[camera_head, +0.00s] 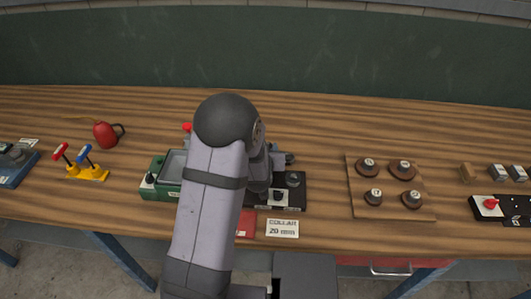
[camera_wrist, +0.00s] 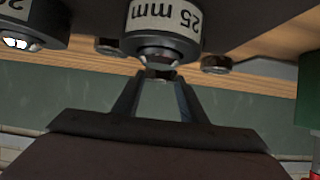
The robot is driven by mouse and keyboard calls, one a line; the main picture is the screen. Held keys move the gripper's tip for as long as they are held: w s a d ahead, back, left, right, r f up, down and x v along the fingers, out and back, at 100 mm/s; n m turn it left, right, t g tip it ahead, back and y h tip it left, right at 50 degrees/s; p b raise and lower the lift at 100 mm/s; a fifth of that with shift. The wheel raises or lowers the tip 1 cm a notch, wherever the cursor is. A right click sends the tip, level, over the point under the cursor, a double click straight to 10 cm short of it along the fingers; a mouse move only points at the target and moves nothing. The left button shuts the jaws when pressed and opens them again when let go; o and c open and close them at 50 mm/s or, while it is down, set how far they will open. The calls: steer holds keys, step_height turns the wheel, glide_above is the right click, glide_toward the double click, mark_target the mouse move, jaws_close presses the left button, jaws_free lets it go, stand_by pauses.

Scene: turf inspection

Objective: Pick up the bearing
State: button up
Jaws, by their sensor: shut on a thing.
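My gripper shows in the wrist view (camera_wrist: 160,84) with its two dark fingers closed in at the tips on the small metal end of a dark round part with a white band reading 25 mm. I take this part to be the bearing (camera_wrist: 160,50). The wrist view is upside down, so the fingers reach it from above. Whether it is lifted off the dark surface behind it I cannot tell. In the head view my arm hides much of the middle of the bench, and the grip is not clear there.
A similar part (camera_wrist: 28,32) stands beside the bearing. A black plate (camera_head: 292,203) lies by a COLLAR 20 mm card (camera_head: 283,228). A brown board (camera_head: 390,208) with several round pieces is to the right. Bare wood lies along the back.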

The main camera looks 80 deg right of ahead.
steer(key=shift+r+b, duration=0.35)
steer(key=shift+r, duration=3.25)
steer(key=shift+w, duration=0.1)
